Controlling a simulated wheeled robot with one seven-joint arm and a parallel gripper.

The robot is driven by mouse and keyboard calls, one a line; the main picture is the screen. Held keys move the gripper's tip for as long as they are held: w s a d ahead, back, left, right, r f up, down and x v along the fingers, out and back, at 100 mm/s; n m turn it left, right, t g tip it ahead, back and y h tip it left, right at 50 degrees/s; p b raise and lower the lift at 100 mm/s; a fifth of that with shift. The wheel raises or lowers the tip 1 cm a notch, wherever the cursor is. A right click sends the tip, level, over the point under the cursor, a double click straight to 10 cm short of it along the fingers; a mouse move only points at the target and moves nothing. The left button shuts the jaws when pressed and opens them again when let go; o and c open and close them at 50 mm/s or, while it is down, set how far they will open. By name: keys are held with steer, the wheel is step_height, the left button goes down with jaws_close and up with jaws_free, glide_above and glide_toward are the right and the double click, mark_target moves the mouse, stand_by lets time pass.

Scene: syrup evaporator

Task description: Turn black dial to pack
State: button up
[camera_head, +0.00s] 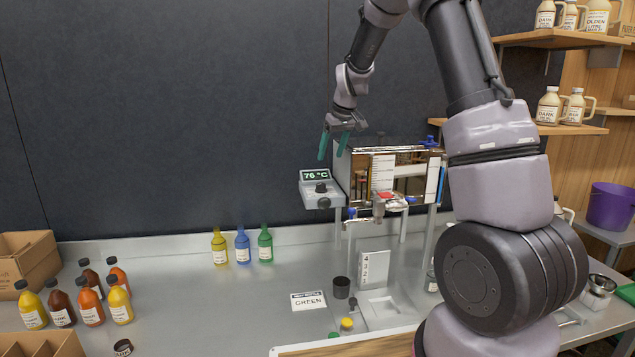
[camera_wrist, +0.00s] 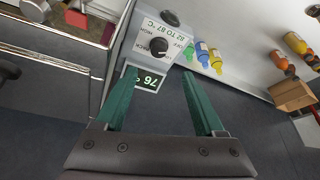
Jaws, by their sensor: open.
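The black dial (camera_wrist: 158,46) is a round knob on the white face of a small control box, with printed words around it and "82 TO 87 °C" beside it. "PACK" seems to be printed near the knob. In the head view the dial (camera_head: 321,188) sits below a green display (camera_head: 316,175) reading 76 °C. My gripper (camera_head: 335,150) has green fingers, is open and empty, and hangs above the control box, apart from the dial. In the wrist view my gripper's fingers (camera_wrist: 160,65) spread to either side of the display, with the dial beyond them.
A shiny evaporator tank (camera_head: 405,175) stands right of the control box. Yellow, blue and green bottles (camera_head: 242,246) stand on the steel counter (camera_head: 190,290). A "GREEN" card (camera_head: 309,301) and a dark cup (camera_head: 341,288) lie in front. The air left of the box is clear.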

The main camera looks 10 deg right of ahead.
mark_target(322, 184)
steer(key=x, duration=1.2)
steer(key=shift+w, duration=0.25)
jaws_close()
